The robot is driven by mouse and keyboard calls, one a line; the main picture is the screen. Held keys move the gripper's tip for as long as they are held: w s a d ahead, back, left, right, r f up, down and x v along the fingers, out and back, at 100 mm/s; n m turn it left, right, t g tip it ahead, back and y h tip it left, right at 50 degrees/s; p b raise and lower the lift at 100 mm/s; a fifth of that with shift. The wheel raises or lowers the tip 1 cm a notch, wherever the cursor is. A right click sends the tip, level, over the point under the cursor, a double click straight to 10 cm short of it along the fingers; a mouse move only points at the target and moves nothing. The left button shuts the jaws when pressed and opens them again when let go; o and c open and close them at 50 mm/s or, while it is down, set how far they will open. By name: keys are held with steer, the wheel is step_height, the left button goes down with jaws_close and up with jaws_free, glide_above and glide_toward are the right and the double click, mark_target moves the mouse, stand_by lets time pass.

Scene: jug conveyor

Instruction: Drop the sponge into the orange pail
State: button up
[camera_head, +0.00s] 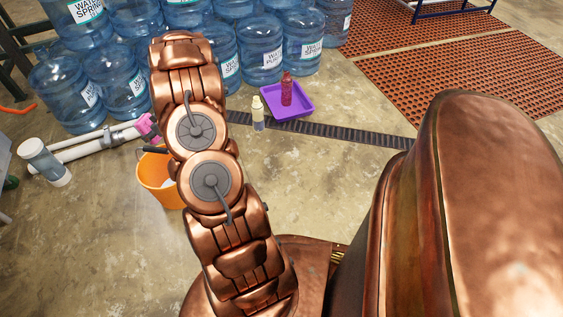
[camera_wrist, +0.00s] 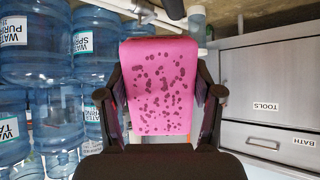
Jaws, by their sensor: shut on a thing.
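The sponge (camera_wrist: 160,88) is pink with dark spots. My gripper (camera_wrist: 160,92) is shut on it, with a dark finger at each side in the wrist view. In the head view, a pink corner of the sponge (camera_head: 147,124) shows left of my arm, just above the pail in the picture. The orange pail (camera_head: 152,184) stands on the floor, partly hidden behind my arm. Something pale shows inside it. Most of my gripper is hidden by my arm in the head view. The pail cannot be made out in the wrist view.
Many blue water jugs (camera_head: 262,48) stand at the back. A purple tray (camera_head: 300,107) holds a red bottle (camera_head: 286,90), with a cream bottle (camera_head: 258,113) beside it. White pipes (camera_head: 90,146) and a clear container (camera_head: 44,161) lie left. Drawers (camera_wrist: 265,110) show right in the wrist view.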

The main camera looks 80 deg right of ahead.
steer(key=shift+f+b, duration=1.75)
steer(key=shift+b, duration=0.1)
steer(key=o, duration=1.5)
steer(key=shift+r, duration=0.1)
steer(key=shift+v, duration=5.95)
